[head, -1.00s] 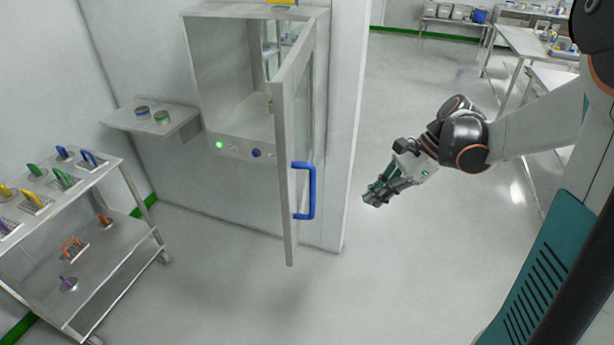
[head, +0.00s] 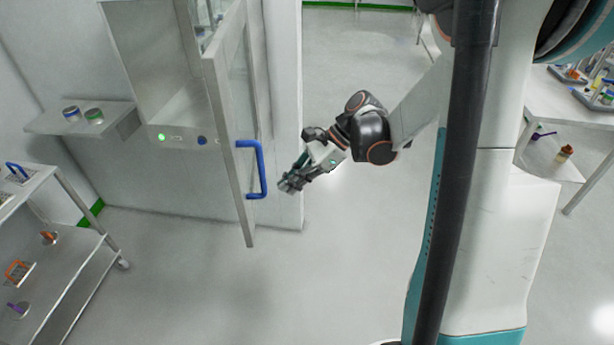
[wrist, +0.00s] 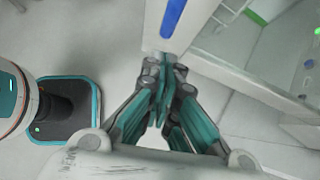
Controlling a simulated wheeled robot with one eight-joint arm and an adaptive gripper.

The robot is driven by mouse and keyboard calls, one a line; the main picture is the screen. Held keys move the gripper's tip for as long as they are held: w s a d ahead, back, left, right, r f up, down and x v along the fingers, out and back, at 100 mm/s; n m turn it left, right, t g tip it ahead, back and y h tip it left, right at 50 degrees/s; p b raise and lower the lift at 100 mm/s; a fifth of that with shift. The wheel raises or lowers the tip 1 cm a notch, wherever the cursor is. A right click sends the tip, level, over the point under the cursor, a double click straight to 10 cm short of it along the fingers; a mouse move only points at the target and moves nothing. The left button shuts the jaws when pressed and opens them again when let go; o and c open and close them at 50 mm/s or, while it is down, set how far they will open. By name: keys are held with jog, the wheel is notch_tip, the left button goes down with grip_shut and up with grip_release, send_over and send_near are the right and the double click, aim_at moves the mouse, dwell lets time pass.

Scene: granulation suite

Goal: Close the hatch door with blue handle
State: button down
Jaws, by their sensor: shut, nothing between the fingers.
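The hatch door (head: 232,130) stands open, swung out from the wall hatch, with a glass pane in a pale frame. Its blue handle (head: 262,170) is on the face toward the right. My gripper (head: 287,186) is shut and empty, just right of the handle and apart from it in the head view. In the wrist view, the blue handle (wrist: 172,17) shows at the top, beyond the closed fingertips (wrist: 165,68). The door's edge (wrist: 158,35) runs behind the fingers; whether they touch it I cannot tell.
The hatch chamber (head: 150,70) is open behind the door, with a green light and blue button below. A small wall shelf (head: 65,122) holds two round items. A cart (head: 80,260) stands at left. The floor (head: 310,280) in front is clear.

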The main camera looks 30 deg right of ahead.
jog(key=shift+w+a, duration=0.15)
jog(key=shift+a, duration=0.8)
